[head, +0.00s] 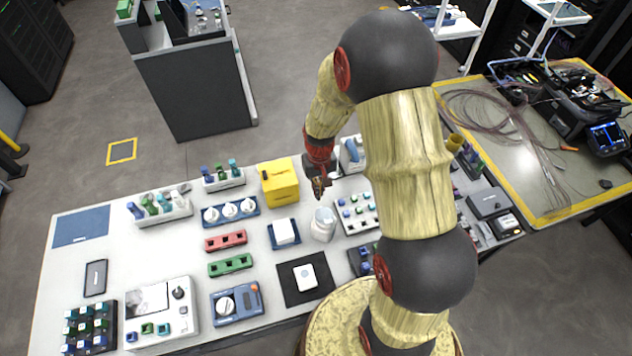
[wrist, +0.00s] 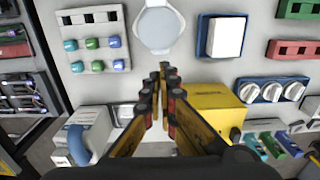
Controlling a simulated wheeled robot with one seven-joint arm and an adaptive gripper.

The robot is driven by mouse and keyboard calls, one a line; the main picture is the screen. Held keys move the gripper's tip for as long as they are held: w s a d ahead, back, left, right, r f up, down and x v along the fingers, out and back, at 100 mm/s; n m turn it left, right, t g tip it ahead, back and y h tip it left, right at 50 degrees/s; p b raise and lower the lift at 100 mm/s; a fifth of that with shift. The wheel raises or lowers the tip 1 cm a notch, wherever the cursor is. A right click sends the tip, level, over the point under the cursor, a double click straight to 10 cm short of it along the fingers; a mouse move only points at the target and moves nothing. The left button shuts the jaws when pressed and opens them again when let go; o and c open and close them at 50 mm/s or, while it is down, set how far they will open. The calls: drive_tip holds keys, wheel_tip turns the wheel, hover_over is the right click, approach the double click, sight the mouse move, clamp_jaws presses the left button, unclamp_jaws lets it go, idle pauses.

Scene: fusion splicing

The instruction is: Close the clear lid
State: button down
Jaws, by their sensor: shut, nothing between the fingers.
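A pale, translucent round container (head: 323,227) stands near the middle of the white table in the head view. In the wrist view the container (wrist: 158,28) shows as a pale bluish disc at the top, with a paler rim and a small part at its upper edge. I cannot make out a separate clear lid or tell its angle. My gripper (head: 319,192) is above the table, just behind the container in the head view. In the wrist view my gripper (wrist: 164,72) is shut and empty, its tips apart from the container in the picture.
A yellow box (head: 280,184) stands close to the left of my gripper. A white block on a blue base (head: 285,233) is left of the container, and a white rack with small coloured caps (head: 355,213) is right of it. A black mat (head: 290,291) lies in front.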

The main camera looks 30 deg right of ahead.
sight(322, 209)
wheel_tip(322, 209, up, 7)
drive_tip(key=p, duration=0.4)
idle(0.4)
idle(1.0)
drive_tip(key=s+a+r+t+b, duration=0.2)
drive_tip(key=s+a+r+b, duration=0.1)
drive_tip(key=s+r, duration=0.3)
drive_tip(key=s+a+r+n+t+b, duration=0.1)
drive_tip(key=s+a+r+b, duration=0.2)
drive_tip(key=s+r+b, duration=0.2)
drive_tip(key=s+a+r+n+t+b, duration=0.1)
drive_tip(key=s+a+r+t+b, duration=0.1)
drive_tip(key=s+a+r+b, duration=0.2)
drive_tip(key=s+r, duration=0.2)
drive_tip(key=s, duration=0.1)
drive_tip(key=shift+s+r+t+b, duration=0.15)
drive_tip(key=shift+r+t+b, duration=0.15)
drive_tip(key=shift+r+b, duration=0.1)
